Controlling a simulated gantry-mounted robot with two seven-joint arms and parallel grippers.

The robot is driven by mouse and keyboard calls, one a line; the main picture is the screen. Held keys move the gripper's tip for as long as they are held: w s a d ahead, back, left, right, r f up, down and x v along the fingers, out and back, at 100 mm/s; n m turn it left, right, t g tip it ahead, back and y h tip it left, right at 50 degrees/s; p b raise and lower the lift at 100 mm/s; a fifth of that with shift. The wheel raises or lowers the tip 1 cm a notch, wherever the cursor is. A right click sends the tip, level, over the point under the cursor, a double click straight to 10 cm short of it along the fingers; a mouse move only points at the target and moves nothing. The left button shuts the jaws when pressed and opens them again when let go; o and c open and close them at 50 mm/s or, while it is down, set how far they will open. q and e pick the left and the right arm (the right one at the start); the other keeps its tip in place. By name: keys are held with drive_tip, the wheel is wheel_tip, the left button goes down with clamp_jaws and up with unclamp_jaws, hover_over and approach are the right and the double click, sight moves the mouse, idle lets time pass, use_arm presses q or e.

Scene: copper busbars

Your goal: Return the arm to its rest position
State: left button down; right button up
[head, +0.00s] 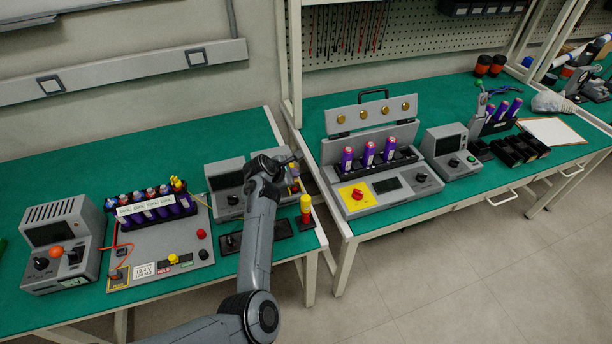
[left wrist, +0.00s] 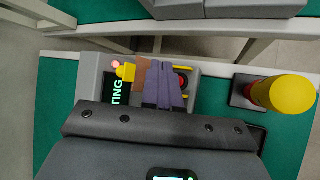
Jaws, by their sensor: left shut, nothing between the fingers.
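My left arm (head: 262,225) comes up from the bottom of the head view and reaches over the right end of the left bench. My left gripper (head: 292,160) is above the grey tester there and partly hard to make out. In the left wrist view my left gripper's fingers (left wrist: 164,88) are together and empty, over the tester (left wrist: 205,68). The tester's screen (left wrist: 117,92) shows green letters ending in "TING". A brown, copper-like piece (left wrist: 142,72) and a yellow part (left wrist: 126,72) show beside the fingers. My right gripper is not in view.
A red and yellow signal lamp (head: 305,209) stands close to my arm, right of it. A battery pack board (head: 165,262) and a grey control box (head: 62,245) lie to the left. A charger case (head: 372,170) stands on the right bench, across a narrow gap.

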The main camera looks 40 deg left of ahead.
use_arm(q)
drive_tip(key=s+d+f+m+g+y, duration=0.1)
drive_tip(key=s+f+m, duration=0.1)
drive_tip(key=s+m, duration=0.5)
drive_tip(key=s+f+m+g+y, duration=0.1)
drive_tip(key=s+f+m, duration=0.1)
drive_tip(key=s+m, duration=0.5)
drive_tip(key=s+d+m+g+h, duration=0.1)
drive_tip(key=s+d+m+g, duration=0.1)
drive_tip(key=s+d+m, duration=0.95)
drive_tip(key=s+d+m+g+h, duration=0.15)
drive_tip(key=s+d+m, duration=0.25)
drive_tip(key=s+d, duration=0.85)
drive_tip(key=s+a+r+p, duration=0.1)
drive_tip(key=a+r+p, duration=0.1)
drive_tip(key=r+p, duration=1.5)
drive_tip(key=s+a+r+p, duration=0.1)
drive_tip(key=s+r+p, duration=0.1)
drive_tip(key=r+p, duration=1.6)
drive_tip(key=shift+a+r, duration=0.2)
drive_tip(key=shift+a, duration=0.2)
drive_tip(key=shift+n, duration=0.25)
